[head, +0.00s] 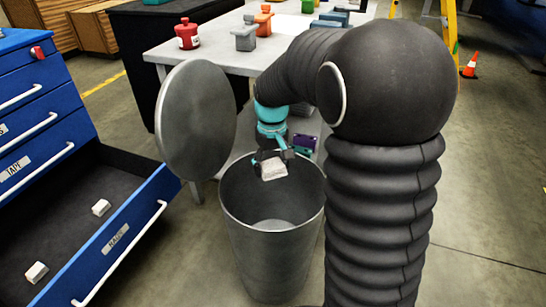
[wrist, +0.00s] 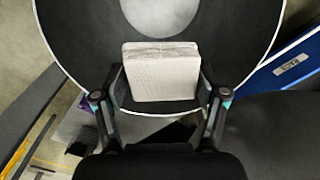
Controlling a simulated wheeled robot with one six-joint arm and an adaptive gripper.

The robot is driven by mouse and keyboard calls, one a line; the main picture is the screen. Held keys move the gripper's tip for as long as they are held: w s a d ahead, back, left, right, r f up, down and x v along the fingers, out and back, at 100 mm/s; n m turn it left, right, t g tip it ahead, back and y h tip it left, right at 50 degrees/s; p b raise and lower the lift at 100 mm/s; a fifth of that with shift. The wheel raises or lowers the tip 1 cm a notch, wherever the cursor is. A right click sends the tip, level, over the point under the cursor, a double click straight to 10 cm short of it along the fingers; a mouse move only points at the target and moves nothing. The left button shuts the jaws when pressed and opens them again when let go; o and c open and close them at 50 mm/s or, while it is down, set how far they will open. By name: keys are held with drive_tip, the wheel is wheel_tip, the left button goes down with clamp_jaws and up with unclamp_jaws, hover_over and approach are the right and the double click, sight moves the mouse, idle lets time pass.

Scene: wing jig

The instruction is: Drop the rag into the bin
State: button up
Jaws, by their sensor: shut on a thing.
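The rag (head: 273,169) is a small white folded block. My gripper (head: 271,157) is shut on it and holds it over the open mouth of the grey metal bin (head: 272,262), near the far side of the rim. In the wrist view the rag (wrist: 161,71) sits between the two fingers of my gripper (wrist: 160,92), with the bin's rim (wrist: 262,60) around and beyond it. The bin's pale floor shows below. The round lid (head: 196,120) stands raised at the bin's left.
A blue drawer cabinet (head: 38,105) stands at the left. Its open drawer (head: 75,225) holds two white blocks and reaches close to the bin. A white table (head: 215,55) with red, grey and orange items stands behind. A yellow ladder (head: 449,25) is at the back right.

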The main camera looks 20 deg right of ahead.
wheel_tip(320, 180, down, 24)
drive_tip(key=b, duration=0.4)
drive_tip(key=shift+f+b, duration=0.15)
drive_tip(key=shift+b, duration=0.25)
idle(0.8)
idle(0.6)
drive_tip(key=o, duration=1.6)
